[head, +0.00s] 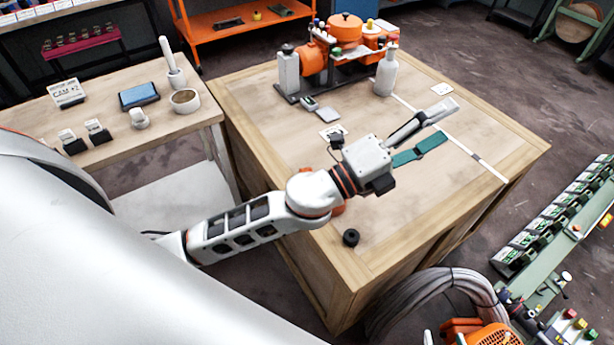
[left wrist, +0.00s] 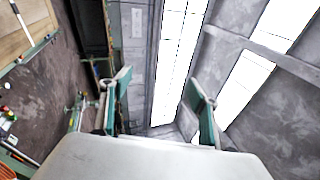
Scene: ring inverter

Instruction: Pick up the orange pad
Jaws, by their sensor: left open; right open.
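My left gripper (head: 448,121) is above the wooden table (head: 480,112), fingers pointing to the upper right. Its fingers stand apart with nothing between them; in the left wrist view the gripper (left wrist: 163,95) shows two teal-lined fingers, wide open, with walls and bright windows behind. A small orange patch (head: 337,208) shows by the table top just below my left arm. The arm covers much of it, so I cannot tell whether it is the orange pad. No other orange pad is clear. My right gripper is not in view.
An orange machine (head: 345,30) and a grey bottle (head: 386,73) stand at the table's back. A black knob-like part (head: 350,237) lies near its front edge. A side bench (head: 180,125) with small items is at left. A green rail (head: 565,230) is at right.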

